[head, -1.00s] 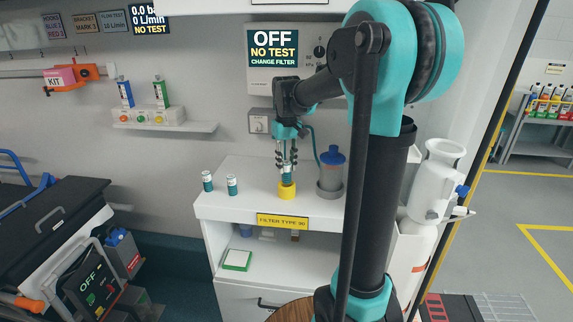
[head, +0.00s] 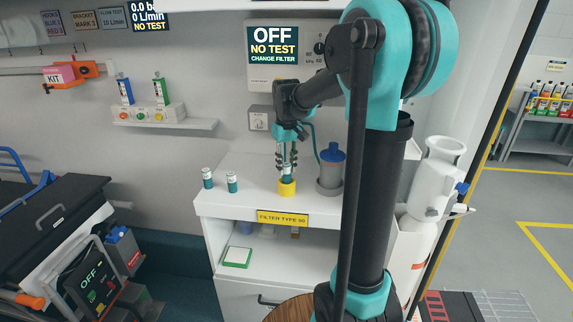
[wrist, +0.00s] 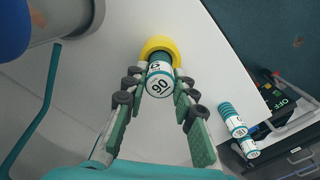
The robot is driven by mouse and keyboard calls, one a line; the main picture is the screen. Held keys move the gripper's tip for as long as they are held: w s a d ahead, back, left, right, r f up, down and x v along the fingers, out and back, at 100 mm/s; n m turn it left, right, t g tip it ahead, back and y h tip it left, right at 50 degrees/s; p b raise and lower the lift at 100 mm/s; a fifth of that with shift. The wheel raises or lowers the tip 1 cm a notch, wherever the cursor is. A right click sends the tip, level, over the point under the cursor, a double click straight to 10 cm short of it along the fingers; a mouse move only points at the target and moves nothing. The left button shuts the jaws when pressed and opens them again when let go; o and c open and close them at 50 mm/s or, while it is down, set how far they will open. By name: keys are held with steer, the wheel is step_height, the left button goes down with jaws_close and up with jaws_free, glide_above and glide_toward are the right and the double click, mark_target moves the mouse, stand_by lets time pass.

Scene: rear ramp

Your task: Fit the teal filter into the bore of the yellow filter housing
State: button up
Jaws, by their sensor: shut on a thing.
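The yellow filter housing (head: 287,188) stands on the white counter and shows at the top of the wrist view (wrist: 158,46). My gripper (head: 287,160) points down right above it, shut on a teal filter (head: 287,171) with a white label.
Two other teal-and-white filters (head: 207,178) (head: 232,182) stand left of the housing on the counter (head: 250,206). A grey canister with a blue lid (head: 331,170) stands close on the right. A yellow label on the counter's front edge (head: 283,219) reads FILTER TYPE 90.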

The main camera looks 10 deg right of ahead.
mark_target(287, 165)
steer(key=shift+f, duration=1.45)
steer(key=o, duration=1.1)
step_height(287, 165, up, 12)
steer(key=shift+r, duration=0.1)
steer(key=shift+s, duration=0.1)
